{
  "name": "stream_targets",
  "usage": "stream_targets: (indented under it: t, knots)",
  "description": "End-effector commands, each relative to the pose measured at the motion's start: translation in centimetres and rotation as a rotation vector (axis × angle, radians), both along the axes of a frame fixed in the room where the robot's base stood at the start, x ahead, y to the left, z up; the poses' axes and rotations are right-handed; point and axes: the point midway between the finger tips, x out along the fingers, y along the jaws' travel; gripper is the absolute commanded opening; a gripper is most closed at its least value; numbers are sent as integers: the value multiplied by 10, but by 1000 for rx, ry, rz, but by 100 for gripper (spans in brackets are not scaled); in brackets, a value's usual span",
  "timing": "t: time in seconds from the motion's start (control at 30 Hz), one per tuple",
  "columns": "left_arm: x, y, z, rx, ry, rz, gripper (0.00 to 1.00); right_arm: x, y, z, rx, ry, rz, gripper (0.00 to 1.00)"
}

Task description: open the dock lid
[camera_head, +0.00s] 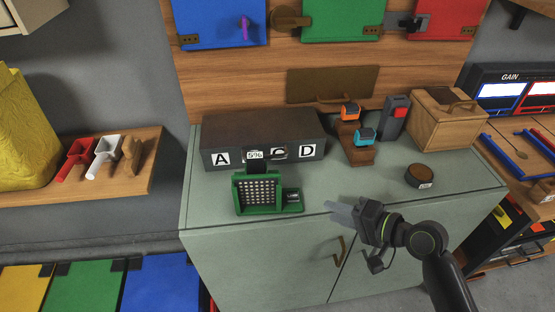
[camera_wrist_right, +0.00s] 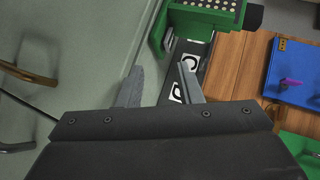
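A dark box (camera_head: 262,138) with a brown top sits at the back left of the cabinet top; its front carries white letter tags. Its top looks flat and closed. A green stand (camera_head: 258,192) with a perforated panel stands in front of it and hides part of that front; it also shows in the wrist view (camera_wrist_right: 205,18). I cannot tell which of these is the dock. My right gripper (camera_head: 340,212) is at the cabinet's front edge, right of the green stand. Its fingers are apart and empty in the wrist view (camera_wrist_right: 160,85). My left gripper is out of view.
The cabinet top (camera_head: 350,185) has free room between the green stand and a round dark puck (camera_head: 420,176). A brown stand with orange and blue watch-like items (camera_head: 364,135), a grey device (camera_head: 394,117) and a wooden box (camera_head: 448,118) stand at the back right.

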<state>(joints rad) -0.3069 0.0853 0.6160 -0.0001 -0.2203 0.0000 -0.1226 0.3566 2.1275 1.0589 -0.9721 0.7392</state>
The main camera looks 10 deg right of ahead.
Motion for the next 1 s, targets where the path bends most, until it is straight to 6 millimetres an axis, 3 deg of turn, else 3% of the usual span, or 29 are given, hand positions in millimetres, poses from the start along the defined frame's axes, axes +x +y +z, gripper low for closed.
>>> stream_targets:
  t: [0.13,0.33,0.57,1.0]
  knots:
    - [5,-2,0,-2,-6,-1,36,28,1,34,225,19,-28,33]
    - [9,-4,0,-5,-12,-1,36,44,0,55,373,44,-45,33]
    - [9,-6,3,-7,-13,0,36,60,14,55,389,44,-47,33]
    - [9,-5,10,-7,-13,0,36,119,76,41,386,47,-45,33]
